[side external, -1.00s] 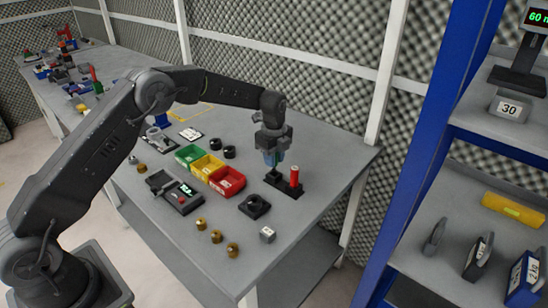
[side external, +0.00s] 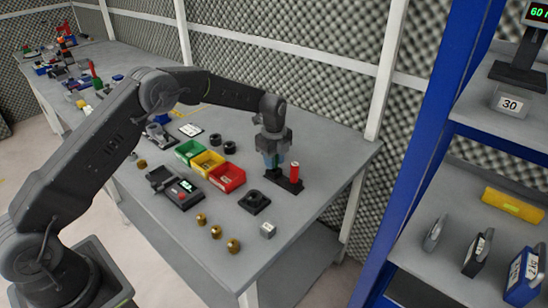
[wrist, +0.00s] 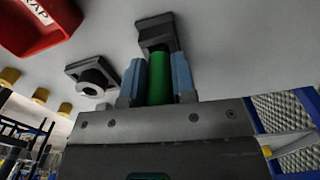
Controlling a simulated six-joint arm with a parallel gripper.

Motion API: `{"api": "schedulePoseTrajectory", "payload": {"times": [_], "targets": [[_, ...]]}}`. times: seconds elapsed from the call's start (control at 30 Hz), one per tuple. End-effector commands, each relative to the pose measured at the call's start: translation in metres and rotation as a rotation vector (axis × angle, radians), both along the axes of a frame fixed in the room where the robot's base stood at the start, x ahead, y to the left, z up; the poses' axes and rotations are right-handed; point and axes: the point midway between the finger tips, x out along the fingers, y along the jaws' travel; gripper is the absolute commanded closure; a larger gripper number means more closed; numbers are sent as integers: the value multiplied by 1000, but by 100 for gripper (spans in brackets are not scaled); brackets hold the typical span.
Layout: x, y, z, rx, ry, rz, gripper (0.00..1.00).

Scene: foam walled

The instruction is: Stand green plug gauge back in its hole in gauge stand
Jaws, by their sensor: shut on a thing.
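The gauge stand (side external: 290,186) is a dark, flat base near the right part of the bench, and a red plug gauge (side external: 294,172) stands upright in its right end. My gripper (side external: 272,161) points down over the left end of the stand. In the wrist view its blue fingers are shut on the green plug gauge (wrist: 159,80). The dark stand (wrist: 156,32) shows just beyond the green gauge there. The lower end of the green gauge and the hole are hidden, so I cannot tell whether it is in the hole.
A black block with a round opening (side external: 255,202) lies left of the stand, with a red bin (side external: 228,180) behind it. Brass pieces (side external: 216,232) and a small grey cube (side external: 268,229) lie nearer the front edge. Bare bench lies right of the stand.

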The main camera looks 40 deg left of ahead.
Motion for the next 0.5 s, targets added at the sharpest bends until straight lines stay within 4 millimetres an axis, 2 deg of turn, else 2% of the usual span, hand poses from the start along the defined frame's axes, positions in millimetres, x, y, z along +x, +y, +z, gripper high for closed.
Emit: {"api": "schedulePoseTrajectory", "payload": {"times": [0.5], "targets": [[0, 0, -13, 0, 1, 0, 100]]}}
